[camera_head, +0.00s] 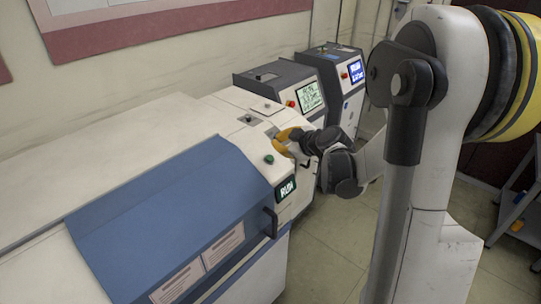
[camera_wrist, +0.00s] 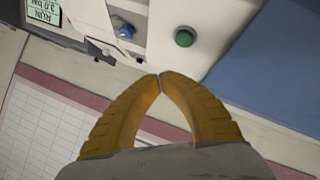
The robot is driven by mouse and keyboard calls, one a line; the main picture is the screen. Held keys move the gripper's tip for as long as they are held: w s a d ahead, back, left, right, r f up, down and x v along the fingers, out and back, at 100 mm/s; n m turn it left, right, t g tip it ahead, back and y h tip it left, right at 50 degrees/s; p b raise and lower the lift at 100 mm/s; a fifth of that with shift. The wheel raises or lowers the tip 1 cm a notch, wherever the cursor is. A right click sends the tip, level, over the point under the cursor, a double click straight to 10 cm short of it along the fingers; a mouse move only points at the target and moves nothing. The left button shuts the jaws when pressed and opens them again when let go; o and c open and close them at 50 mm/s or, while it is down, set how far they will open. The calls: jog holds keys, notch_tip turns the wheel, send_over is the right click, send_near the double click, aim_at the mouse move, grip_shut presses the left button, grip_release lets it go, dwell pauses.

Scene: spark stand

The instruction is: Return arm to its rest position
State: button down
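My gripper (camera_head: 283,141) has yellow fingers. In the head view it is at the end of my outstretched arm, over the right end of the white machine (camera_head: 110,140), close to the green button (camera_head: 269,159). In the wrist view my gripper's fingertips (camera_wrist: 160,76) meet, with nothing visible between them. The green button (camera_wrist: 184,38) shows just beyond the tips, apart from them in the picture. A blue knob (camera_wrist: 125,30) is to its left. I cannot tell the exact height of the fingertips above the machine's top.
The machine has a blue lid (camera_head: 170,210), a dark handle (camera_head: 270,222) and a lit RUN display (camera_head: 286,188). Two grey cabinets with screens (camera_head: 309,97) (camera_head: 355,71) stand behind. A shelf cart (camera_head: 518,205) is at the right. Open floor (camera_head: 325,250) lies in front.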

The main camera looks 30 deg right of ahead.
dwell(0.7)
jog(key=s+a+f+m+g+b, duration=0.2)
jog(key=s+a+m+b, duration=0.15)
jog(key=s+a, duration=0.55)
jog(key=s+a+f+m+g+b, duration=0.2)
jog(key=s+a+b, duration=0.3)
jog(key=s+a, duration=0.4)
jog(key=s+f+m+g+h+b, duration=0.1)
jog(key=s+f+m+b, duration=0.1)
jog(key=s, duration=0.7)
notch_tip(320, 180, down, 2)
jog(key=shift+s+a+m+g+h+b, duration=0.15)
jog(key=shift+a+m+g+h+b, duration=0.2)
jog(key=shift+a+m, duration=0.1)
